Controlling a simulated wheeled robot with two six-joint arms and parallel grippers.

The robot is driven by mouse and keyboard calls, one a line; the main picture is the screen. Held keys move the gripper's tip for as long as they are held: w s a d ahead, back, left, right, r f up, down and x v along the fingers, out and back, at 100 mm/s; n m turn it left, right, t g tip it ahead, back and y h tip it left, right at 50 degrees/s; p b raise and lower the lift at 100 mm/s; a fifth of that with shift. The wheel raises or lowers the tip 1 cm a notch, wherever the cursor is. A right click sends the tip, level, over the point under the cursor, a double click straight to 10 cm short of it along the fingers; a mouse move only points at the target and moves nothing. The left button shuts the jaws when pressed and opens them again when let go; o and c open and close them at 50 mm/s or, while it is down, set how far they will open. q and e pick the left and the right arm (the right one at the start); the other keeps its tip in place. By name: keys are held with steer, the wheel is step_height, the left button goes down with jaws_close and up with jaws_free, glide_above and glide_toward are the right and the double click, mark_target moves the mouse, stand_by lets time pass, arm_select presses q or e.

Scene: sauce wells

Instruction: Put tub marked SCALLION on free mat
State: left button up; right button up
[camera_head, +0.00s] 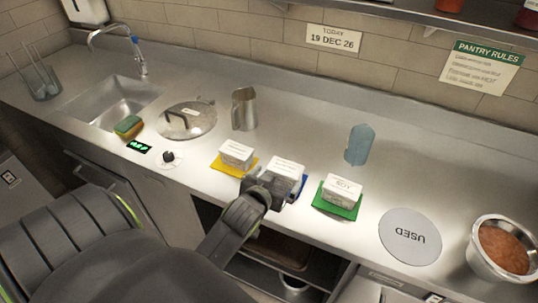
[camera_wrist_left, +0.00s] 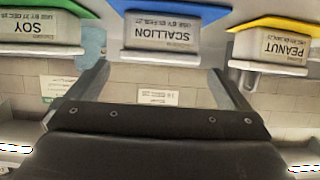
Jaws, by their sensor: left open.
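The white SCALLION tub (camera_head: 287,167) stands on a blue mat (camera_head: 304,181), between the other two tubs. Its label reads clearly, upside down, in the left wrist view (camera_wrist_left: 161,36). My left gripper (camera_head: 270,187) is open at the near side of this tub. In the left wrist view its fingers (camera_wrist_left: 160,69) are spread on either side below the tub, with nothing between them. The SOY tub (camera_head: 342,188) sits on a green mat (camera_head: 337,209). The PEANUT tub (camera_wrist_left: 272,48) sits on a yellow mat (camera_head: 223,167). My right gripper is not in view.
A grey disc marked USED (camera_head: 410,237) lies bare right of the green mat. A metal bowl of brown contents (camera_head: 502,248) stands at the far right. A steel jug (camera_head: 244,108) and a pale blue object (camera_head: 359,145) stand behind the tubs. A round lid (camera_head: 187,119) lies left.

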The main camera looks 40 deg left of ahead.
arm_select(q)
steer(key=v, duration=0.5)
stand_by(0.5)
